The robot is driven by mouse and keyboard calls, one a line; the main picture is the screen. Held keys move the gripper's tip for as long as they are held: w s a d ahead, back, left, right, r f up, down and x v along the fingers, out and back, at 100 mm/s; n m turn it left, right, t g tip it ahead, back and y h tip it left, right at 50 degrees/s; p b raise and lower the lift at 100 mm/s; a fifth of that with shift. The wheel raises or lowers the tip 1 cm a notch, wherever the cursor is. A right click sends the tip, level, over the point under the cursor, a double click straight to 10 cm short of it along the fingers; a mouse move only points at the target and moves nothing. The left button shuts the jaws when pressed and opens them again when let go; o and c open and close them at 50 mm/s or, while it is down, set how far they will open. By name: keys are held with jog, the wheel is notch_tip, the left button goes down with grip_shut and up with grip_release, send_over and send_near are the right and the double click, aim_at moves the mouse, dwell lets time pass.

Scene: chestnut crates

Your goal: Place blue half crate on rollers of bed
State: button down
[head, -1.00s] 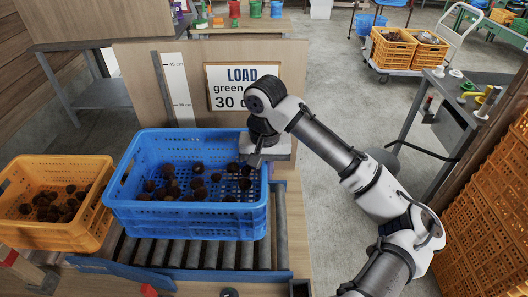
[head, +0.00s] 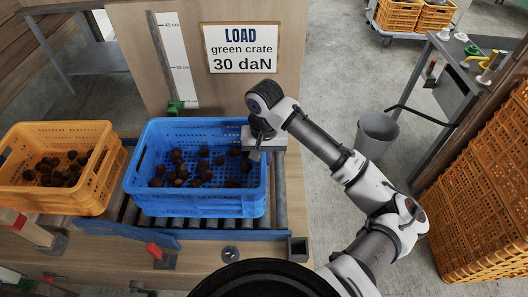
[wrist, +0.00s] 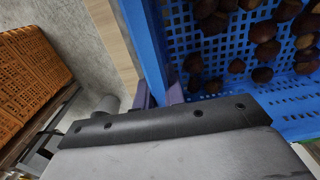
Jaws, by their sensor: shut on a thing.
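The blue half crate (head: 195,205), holding several chestnuts, is level over the rollers (head: 280,190) of the bed in the head view. Its front side is close behind the blue front rail (head: 185,234). It looks set down on the rollers, but its underside is hidden. My gripper (head: 257,153) is at the crate's right wall, shut on its rim. In the wrist view the fingers (wrist: 160,98) pinch the blue wall (wrist: 150,45), with chestnuts inside the crate beyond.
An orange crate (head: 92,195) with chestnuts stands close on the left. Behind is a board with a LOAD sign (head: 238,48) and a height scale (head: 176,60). A red clamp (head: 153,251) is at the front. A grey bin (head: 376,135) and stacked orange crates (head: 480,190) are right.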

jog(key=c, duration=1.5)
grip_release()
notch_tip(320, 180, up, 12)
jog(key=shift+r+b, duration=0.1)
jog(key=shift+b, duration=0.7)
